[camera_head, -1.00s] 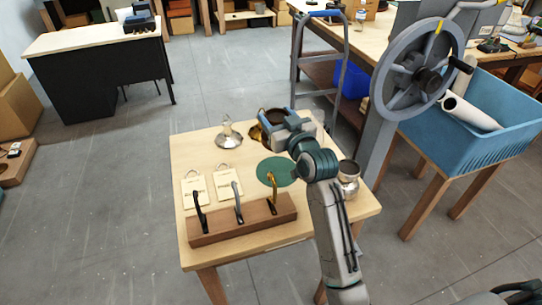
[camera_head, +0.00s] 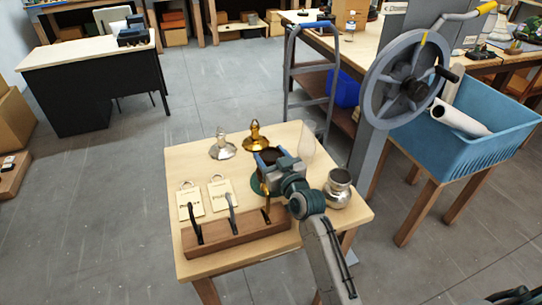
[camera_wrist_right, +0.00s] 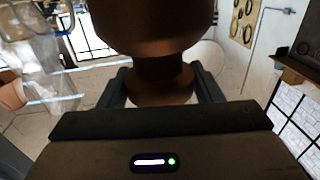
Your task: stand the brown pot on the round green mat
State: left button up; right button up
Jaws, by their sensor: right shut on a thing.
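The brown pot (camera_head: 267,155) is upright in my right gripper (camera_head: 278,164), over the round green mat in the head view. The mat (camera_head: 256,185) shows only as a sliver at the pot's left; the pot and gripper hide the rest. I cannot tell whether the pot's base touches the mat. In the right wrist view, the brown pot (camera_wrist_right: 155,30) fills the upper middle, and its narrow neck sits between the fingers of the gripper (camera_wrist_right: 162,88). My left gripper is not in view.
A silver lamp top (camera_head: 222,148) and a brass one (camera_head: 255,139) stand behind. A clear glass chimney (camera_head: 307,143) and a silver pot (camera_head: 338,190) stand to the right. A wooden block with levers (camera_head: 235,236) lies in front, beside two labelled tags (camera_head: 221,191).

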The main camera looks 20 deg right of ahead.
jog(key=shift+s+f+b, duration=0.2)
jog(key=shift+f+b, duration=0.25)
jog(key=shift+f, duration=0.2)
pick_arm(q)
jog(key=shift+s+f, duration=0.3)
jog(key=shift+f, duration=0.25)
pick_arm(e)
jog(key=o, duration=1.5)
jog(key=shift+a+f, duration=0.1)
jog(key=shift+f, duration=0.1)
jog(key=shift+r, duration=0.2)
jog(key=shift+r+p, duration=0.4)
jog(key=shift+p, duration=0.25)
pick_arm(q)
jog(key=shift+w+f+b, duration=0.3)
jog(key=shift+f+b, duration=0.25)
jog(key=shift+b, duration=0.8)
pick_arm(e)
jog(key=shift+s+d+r, duration=0.1)
jog(key=shift+s+d, duration=0.25)
jog(key=shift+s, duration=1.6)
jog(key=shift+s+d+r, duration=0.1)
jog(key=shift+s+d, duration=0.25)
jog(key=shift+s, duration=1.55)
jog(key=shift+s+d+r, duration=0.1)
jog(key=shift+s+d, duration=0.25)
jog(key=shift+s, duration=1.6)
